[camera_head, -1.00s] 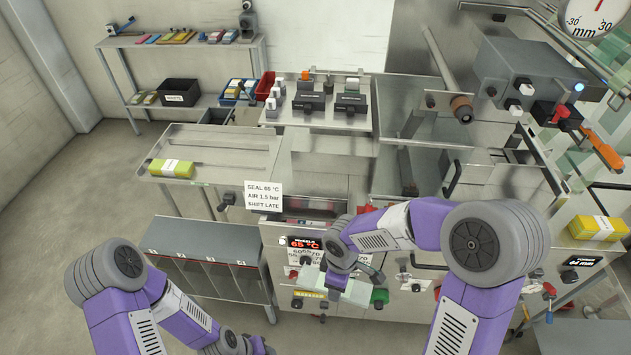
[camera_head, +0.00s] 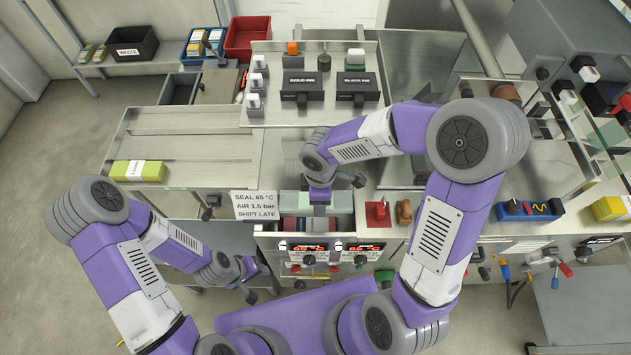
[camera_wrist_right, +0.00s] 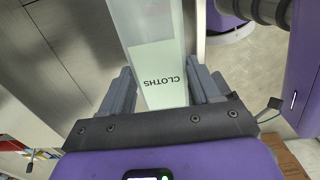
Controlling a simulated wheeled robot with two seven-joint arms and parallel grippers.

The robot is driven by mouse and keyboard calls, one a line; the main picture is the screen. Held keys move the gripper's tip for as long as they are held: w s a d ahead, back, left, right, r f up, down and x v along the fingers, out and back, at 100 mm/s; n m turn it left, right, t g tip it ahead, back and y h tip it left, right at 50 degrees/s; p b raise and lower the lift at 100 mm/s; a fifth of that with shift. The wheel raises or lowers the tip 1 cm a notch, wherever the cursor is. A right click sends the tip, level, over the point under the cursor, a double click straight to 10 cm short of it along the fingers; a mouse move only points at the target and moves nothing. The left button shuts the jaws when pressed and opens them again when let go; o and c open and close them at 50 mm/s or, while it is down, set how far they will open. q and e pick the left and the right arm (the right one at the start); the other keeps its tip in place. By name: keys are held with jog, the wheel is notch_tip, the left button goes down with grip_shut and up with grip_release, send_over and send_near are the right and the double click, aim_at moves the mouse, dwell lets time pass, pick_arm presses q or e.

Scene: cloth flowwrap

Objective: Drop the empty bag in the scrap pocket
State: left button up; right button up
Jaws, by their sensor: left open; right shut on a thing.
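A pale, translucent bag (camera_wrist_right: 160,75) printed "CLOTHS" sits between the fingers of my right gripper (camera_wrist_right: 163,88) in the right wrist view. The gripper is shut on it, and the bag extends beyond the fingertips. It looks flat. In the head view, my right gripper (camera_head: 320,208) points down over the front of the steel machine, behind the "SEAL 65 °C" sign's right side; its fingers are hard to make out. My left gripper (camera_head: 248,279) is open and empty, low in front of the machine at left. I cannot pick out a scrap pocket.
A steel tray (camera_head: 205,150) on the left holds a yellow-green pack (camera_head: 138,171). A black bin marked "WASTE" (camera_head: 132,45) and a red bin (camera_head: 246,38) stand at the back. Red and brown handles stand right of my right gripper. Open floor lies at left.

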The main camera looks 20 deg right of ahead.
jog(key=shift+s+f+b, duration=0.1)
jog(key=shift+f+b, duration=1)
jog(key=shift+f, duration=0.3)
notch_tip(320, 180, down, 2)
jog(key=shift+f+b, duration=0.1)
jog(key=shift+b, duration=0.85)
jog(key=o, duration=1.1)
notch_tip(320, 180, up, 8)
jog(key=shift+f+p, duration=0.15)
jog(key=shift+p, duration=0.65)
